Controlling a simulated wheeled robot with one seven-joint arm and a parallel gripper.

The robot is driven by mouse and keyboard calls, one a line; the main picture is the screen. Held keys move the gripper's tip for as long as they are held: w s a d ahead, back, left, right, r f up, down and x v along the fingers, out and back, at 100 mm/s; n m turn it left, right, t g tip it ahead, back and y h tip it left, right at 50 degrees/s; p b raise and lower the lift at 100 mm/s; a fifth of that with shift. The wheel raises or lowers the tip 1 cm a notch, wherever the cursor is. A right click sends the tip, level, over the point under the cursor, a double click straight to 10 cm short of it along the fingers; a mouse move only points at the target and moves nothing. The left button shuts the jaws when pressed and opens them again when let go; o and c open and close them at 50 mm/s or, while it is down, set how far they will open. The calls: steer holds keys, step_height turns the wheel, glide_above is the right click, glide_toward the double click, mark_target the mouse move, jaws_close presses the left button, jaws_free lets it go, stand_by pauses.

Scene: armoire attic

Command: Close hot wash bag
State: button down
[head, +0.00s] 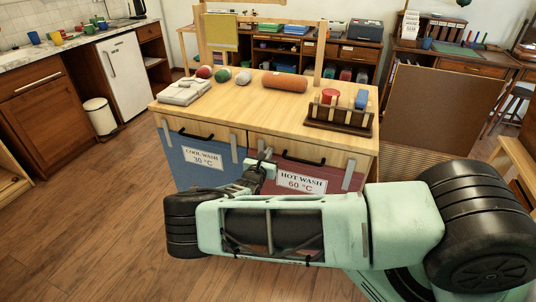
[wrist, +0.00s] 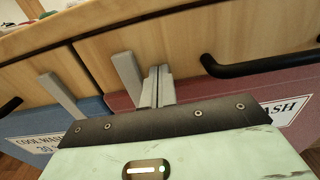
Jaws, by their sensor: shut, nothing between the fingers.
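The hot wash bag (head: 330,174) is the maroon front at the right of the wooden cabinet, with a white "HOT WASH 60 °C" label (head: 302,181). It also shows in the wrist view (wrist: 222,93). A black bar handle (head: 300,160) runs along its top; in the wrist view the handle (wrist: 260,67) is right of my fingers. My gripper (head: 268,154) is shut and empty near the bag's upper left corner, by a grey upright strip (wrist: 127,76). I cannot tell whether the fingers touch the front. My arm hides the bag's lower part.
The blue cool wash bag (head: 180,152) is to the left. The wooden top (head: 225,97) above holds folded cloth (head: 184,91), rolled cloths and a dark rack (head: 338,121). A brown board (head: 430,110) stands at right. The floor (head: 90,200) at left is clear.

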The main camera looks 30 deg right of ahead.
steer(key=shift+w+d+r, duration=0.15)
steer(key=shift+d+r, duration=0.05)
steer(key=b+v, duration=0.1)
steer(key=v, duration=1.7)
steer(key=s+a+r+m+g+y+p, duration=0.1)
steer(key=s+a+r+m+g+y, duration=0.15)
steer(key=s+m+g, duration=0.35)
steer(key=s+a+r+m+g+y+p, duration=0.1)
steer(key=s+r+m+g+y, duration=0.15)
steer(key=s+m+g, duration=0.4)
steer(key=s+a+r+m+y+p, duration=0.1)
steer(key=s+a+r+m+y, duration=0.1)
steer(key=s+a+r+y, duration=0.3)
steer(key=s+a+r+m+t+y+p, duration=0.1)
steer(key=s+a+r+m+y+p, duration=0.1)
steer(key=s+r, duration=1.1)
steer(key=a+r+m+y, duration=0.1)
steer(key=a+r+y, duration=0.1)
steer(key=r, duration=0.5)
steer(key=shift+a+r+y, duration=0.25)
steer(key=shift+a+y, duration=0.15)
steer(key=shift+a, duration=0.15)
steer(key=shift+m+t, duration=0.25)
